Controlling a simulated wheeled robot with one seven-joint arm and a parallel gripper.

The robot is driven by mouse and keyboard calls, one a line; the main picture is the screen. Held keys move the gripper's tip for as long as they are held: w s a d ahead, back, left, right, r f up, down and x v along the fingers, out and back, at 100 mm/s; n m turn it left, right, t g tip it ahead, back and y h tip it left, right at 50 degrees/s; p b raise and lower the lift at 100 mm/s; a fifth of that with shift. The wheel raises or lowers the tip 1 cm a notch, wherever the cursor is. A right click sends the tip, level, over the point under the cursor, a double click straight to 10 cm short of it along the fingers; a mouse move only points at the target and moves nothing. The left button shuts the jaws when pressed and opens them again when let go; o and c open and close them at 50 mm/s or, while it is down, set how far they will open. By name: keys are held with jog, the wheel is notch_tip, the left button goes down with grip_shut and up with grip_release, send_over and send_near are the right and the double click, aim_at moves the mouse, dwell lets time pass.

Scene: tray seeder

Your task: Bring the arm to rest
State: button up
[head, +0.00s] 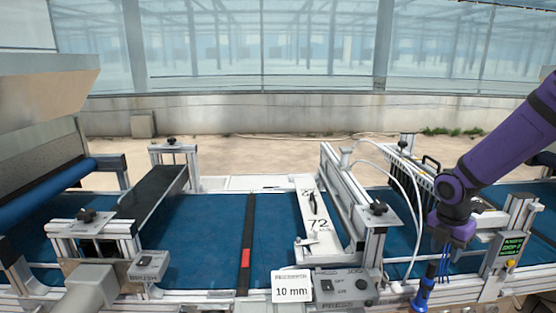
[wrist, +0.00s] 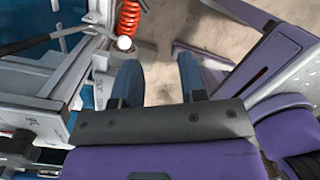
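My arm is purple and comes in from the right in the head view. My gripper (head: 421,292) hangs pointing down at the front edge of the tray seeder, just left of a control box with a green screen (head: 511,246). In the wrist view, the two blue fingers of my gripper (wrist: 158,68) stand apart with nothing between them but bare floor. The gripper is empty. In the head view the fingers overlap, and I cannot tell whether they touch the machine's frame.
A blue conveyor belt (head: 200,232) runs across the seeder. A white "10 mm" card (head: 292,286) and a grey switch box (head: 345,287) sit on its front edge. In the wrist view, a red coiled hose (wrist: 129,17) and metal framing lie close to the left finger.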

jog(key=s+a+r+m+t+h, duration=0.1)
jog(key=s+a+r+m, duration=0.2)
jog(key=s+r+m, duration=0.4)
jog(key=s+a+r+m+t+h, duration=0.1)
jog(key=s+a+r+m, duration=0.25)
jog(key=r+m, duration=0.4)
jog(key=s+a+r+m+t+y, duration=0.1)
jog(key=s+a+r+m, duration=0.1)
jog(key=s+r+m, duration=0.2)
jog(key=s+a+r+m+t+y, duration=0.2)
jog(key=s+r+m, duration=0.3)
jog(key=s, duration=0.4)
jog(key=shift+a+r, duration=0.45)
jog(key=shift+a, duration=0.4)
jog(key=shift+m, duration=0.25)
